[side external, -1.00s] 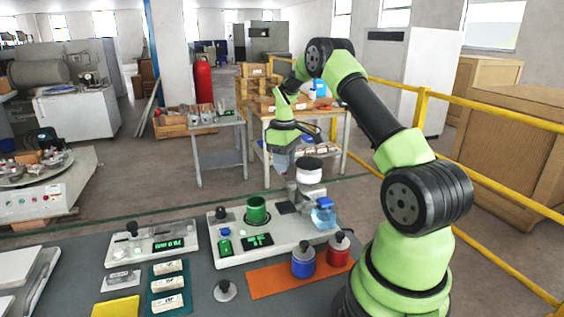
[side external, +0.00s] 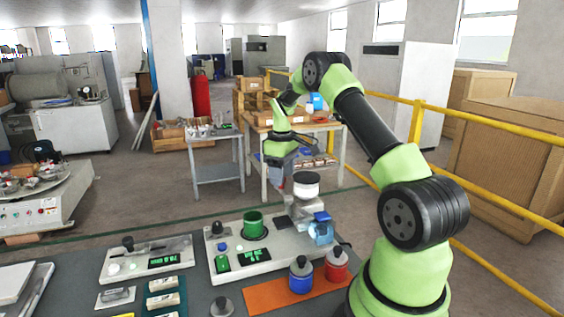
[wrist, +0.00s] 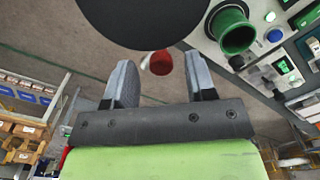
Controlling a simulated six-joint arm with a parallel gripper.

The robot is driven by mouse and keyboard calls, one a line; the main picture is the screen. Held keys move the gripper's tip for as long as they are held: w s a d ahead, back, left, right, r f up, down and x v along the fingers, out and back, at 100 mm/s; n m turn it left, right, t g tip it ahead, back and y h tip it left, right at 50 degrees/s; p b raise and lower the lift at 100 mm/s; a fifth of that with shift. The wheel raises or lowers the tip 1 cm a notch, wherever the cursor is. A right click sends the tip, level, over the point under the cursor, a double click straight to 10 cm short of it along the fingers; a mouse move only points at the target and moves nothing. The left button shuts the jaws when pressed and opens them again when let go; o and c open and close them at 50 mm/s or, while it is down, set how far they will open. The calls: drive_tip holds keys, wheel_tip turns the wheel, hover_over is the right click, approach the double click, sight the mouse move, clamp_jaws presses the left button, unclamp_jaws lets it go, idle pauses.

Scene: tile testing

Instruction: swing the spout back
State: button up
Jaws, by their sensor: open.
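The bench device (side external: 222,262) carries a green cup (side external: 252,222) at its left. At its right a grey stand (side external: 303,208) bears a white container with a dark top (side external: 306,185), and a clear blue part (side external: 321,229) is beside it. I cannot tell for certain which part is the spout. My gripper (side external: 281,166) is left of and behind the white container in the side view. In the wrist view my gripper (wrist: 161,80) is open, with nothing between its fingers. A large black disc (wrist: 145,18) fills the top there, and the green cup (wrist: 234,30) is to the right.
A blue bottle (side external: 301,277) and a red bottle (side external: 336,265) stand on an orange mat (side external: 265,297) in front. A second display device (side external: 140,262) is at left. Yellow railing (side external: 415,125) runs behind my arm at right.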

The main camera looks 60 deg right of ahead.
wheel_tip(320, 180, up, 9)
idle(0.3)
drive_tip(key=shift+r, duration=0.15)
drive_tip(key=s+a+r+m+t, duration=0.1)
drive_tip(key=a+r+t, duration=0.1)
drive_tip(key=a+r, duration=0.45)
drive_tip(key=s+a+r+t, duration=0.1)
drive_tip(key=a+r, duration=0.3)
drive_tip(key=a, duration=0.6)
drive_tip(key=s+a+f+m+t+y, duration=0.1)
drive_tip(key=s+a+t, duration=0.3)
drive_tip(key=s+a, duration=0.9)
drive_tip(key=shift+s+f+m+y, duration=0.3)
drive_tip(key=shift+s+m+y, duration=0.15)
drive_tip(key=shift+m, duration=0.45)
